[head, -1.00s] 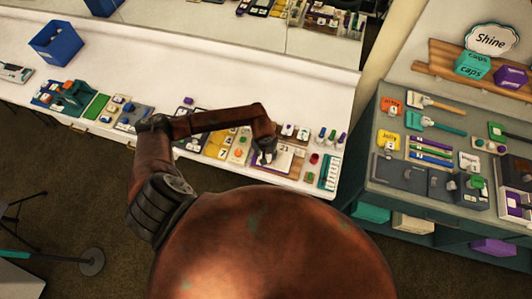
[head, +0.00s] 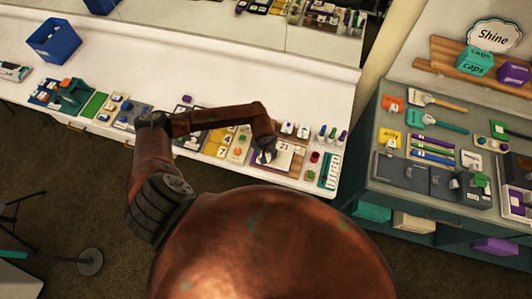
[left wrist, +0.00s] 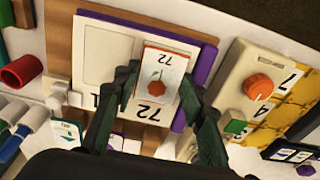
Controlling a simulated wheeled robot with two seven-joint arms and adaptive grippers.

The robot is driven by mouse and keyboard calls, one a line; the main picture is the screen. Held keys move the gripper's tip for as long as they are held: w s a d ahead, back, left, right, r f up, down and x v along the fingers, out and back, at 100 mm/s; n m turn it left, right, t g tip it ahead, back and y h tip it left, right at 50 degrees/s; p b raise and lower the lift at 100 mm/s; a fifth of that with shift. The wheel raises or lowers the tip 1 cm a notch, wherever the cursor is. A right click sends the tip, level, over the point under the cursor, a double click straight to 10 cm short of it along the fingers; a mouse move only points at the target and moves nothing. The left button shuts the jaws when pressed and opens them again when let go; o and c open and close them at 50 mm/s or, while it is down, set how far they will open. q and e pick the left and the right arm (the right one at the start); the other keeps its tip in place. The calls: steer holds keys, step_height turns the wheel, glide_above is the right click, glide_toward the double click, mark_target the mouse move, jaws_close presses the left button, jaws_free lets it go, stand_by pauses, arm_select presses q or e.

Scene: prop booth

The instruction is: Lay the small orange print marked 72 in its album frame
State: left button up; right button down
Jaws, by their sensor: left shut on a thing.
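The small print (left wrist: 163,68) is a white card with an orange fruit picture and the number 72, seen in the left wrist view. My left gripper (left wrist: 159,84) is shut on it, one dark green finger at each side. The print is over the cream album page (left wrist: 106,56), beside an empty-looking square outline; a printed 72 shows just below it. I cannot tell whether the print touches the page. In the head view my left gripper (head: 267,155) is over the album at the counter's right part, and the print is too small to make out. My right gripper is not in view.
A beige device with an orange knob (left wrist: 258,86) and a green button stands close to the right of the album. Red and white cylinders (left wrist: 22,71) are to its left. In the head view, a blue bin (head: 54,40) stands far left, and the counter's back strip is clear.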

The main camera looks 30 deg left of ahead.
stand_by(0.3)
arm_select(q)
steer(key=o, duration=0.9)
steer(key=shift+c, duration=0.2)
step_height(320, 180, up, 12)
steer(key=s, duration=0.1)
steer(key=shift+s+d, duration=0.2)
steer(key=shift+s, duration=0.2)
steer(key=shift+f, duration=0.1)
